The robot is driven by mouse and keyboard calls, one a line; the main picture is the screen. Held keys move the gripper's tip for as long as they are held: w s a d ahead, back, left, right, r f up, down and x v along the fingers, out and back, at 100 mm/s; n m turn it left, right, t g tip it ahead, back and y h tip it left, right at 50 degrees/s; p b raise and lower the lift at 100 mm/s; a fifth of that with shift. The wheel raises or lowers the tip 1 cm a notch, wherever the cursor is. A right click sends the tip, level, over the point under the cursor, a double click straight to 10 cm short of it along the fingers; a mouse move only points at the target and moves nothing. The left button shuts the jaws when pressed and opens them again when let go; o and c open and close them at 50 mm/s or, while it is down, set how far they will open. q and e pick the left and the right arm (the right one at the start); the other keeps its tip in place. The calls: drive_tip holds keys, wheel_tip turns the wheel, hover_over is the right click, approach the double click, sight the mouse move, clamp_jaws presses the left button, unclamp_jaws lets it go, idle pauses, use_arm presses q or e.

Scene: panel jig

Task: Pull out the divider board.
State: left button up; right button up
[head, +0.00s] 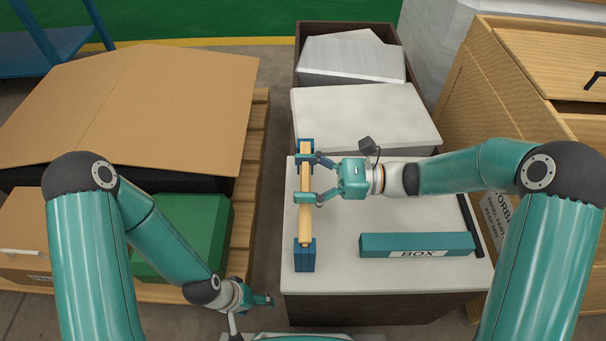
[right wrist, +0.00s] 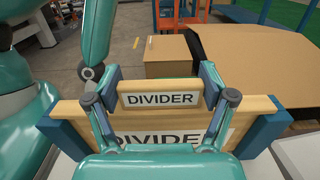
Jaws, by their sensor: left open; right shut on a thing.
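The divider board (head: 305,222) is a narrow light-wood panel standing on edge between two blue posts, the far one (head: 304,150) and the near one (head: 304,256), on a white worktop. In the right wrist view the board (right wrist: 75,127) carries a DIVIDER label, with a smaller labelled grip piece (right wrist: 158,98) at its top. Its ends meet the blue posts; how deep they sit is hidden. My right gripper (head: 316,179) is shut on the board's grip piece, a finger at each end. My left gripper (head: 252,311) is open and empty, left of the worktop's near edge.
A teal box (head: 417,240) labelled BOX lies right of the board, beside a black bar (head: 470,226). White panels (head: 365,117) lie behind. A wooden crate (head: 497,100) stands right; cardboard (head: 140,100) and a green box (head: 180,235) are left on a pallet.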

drive_tip(key=o, duration=1.3)
drive_tip(key=shift+d, duration=0.1)
drive_tip(key=d, duration=1.2)
drive_tip(key=shift+f, duration=0.2)
drive_tip(key=shift+a, duration=0.1)
